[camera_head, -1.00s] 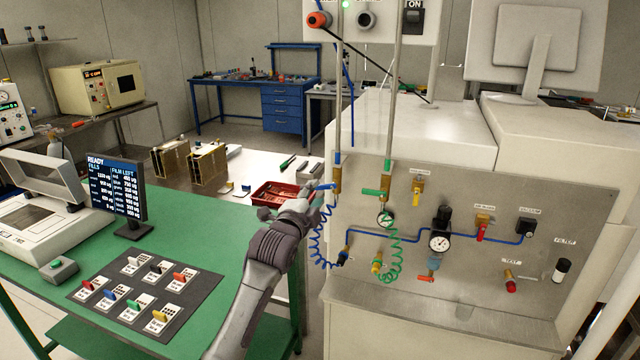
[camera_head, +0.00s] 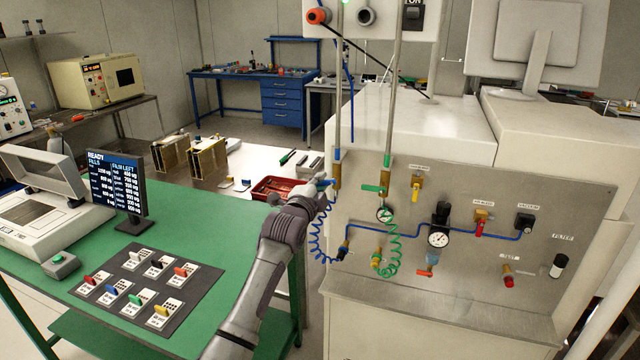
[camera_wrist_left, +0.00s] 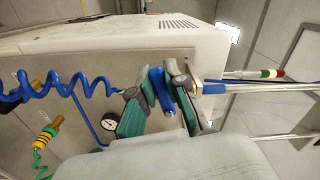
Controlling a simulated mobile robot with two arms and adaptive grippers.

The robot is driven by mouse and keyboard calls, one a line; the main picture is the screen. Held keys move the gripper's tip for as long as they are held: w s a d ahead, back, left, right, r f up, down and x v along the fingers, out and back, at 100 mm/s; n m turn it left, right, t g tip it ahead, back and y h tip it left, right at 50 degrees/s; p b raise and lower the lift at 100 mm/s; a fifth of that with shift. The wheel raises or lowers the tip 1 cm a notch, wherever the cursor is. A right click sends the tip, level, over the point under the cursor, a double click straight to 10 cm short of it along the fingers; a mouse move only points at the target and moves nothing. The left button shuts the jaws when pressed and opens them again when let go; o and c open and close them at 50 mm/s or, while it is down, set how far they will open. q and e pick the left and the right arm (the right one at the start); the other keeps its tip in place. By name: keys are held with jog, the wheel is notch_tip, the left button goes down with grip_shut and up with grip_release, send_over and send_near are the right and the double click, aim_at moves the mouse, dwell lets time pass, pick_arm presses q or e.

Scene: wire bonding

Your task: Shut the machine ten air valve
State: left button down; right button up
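A valve with a blue lever handle (camera_head: 328,184) sits at the left edge of the machine's metal panel, on a vertical pipe above a blue coiled hose (camera_head: 318,238). My left gripper (camera_head: 322,184) is at this handle, reaching from the left and below. In the left wrist view, the blue handle (camera_wrist_left: 162,91) lies between the two green-padded fingers of the left gripper (camera_wrist_left: 167,85), which appear closed against it. My arm partly hides the handle in the head view. Which label belongs to this valve cannot be read. My right gripper is not in view.
Close to the right are a green-handled valve (camera_head: 373,189) and a green coiled hose (camera_head: 393,246). A yellow valve (camera_head: 416,188), a gauge (camera_head: 438,239) and red valves (camera_head: 480,228) sit further along the panel. A green table (camera_head: 215,270) stands left, with a red tray (camera_head: 270,188) behind.

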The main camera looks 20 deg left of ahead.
pick_arm(q)
jog(key=shift+a+r+m+p, duration=0.1)
jog(key=shift+r+m+p, duration=0.35)
jog(key=shift+m, duration=0.45)
jog(key=shift+m+p, duration=0.3)
jog(key=shift+m, duration=0.3)
jog(key=c, duration=1.2)
grip_release()
jog(key=shift+o, duration=0.2)
jog(key=shift+s, duration=0.2)
jog(key=s, duration=1.1)
jog(key=shift+s+a, duration=0.15)
jog(key=shift+s, duration=0.2)
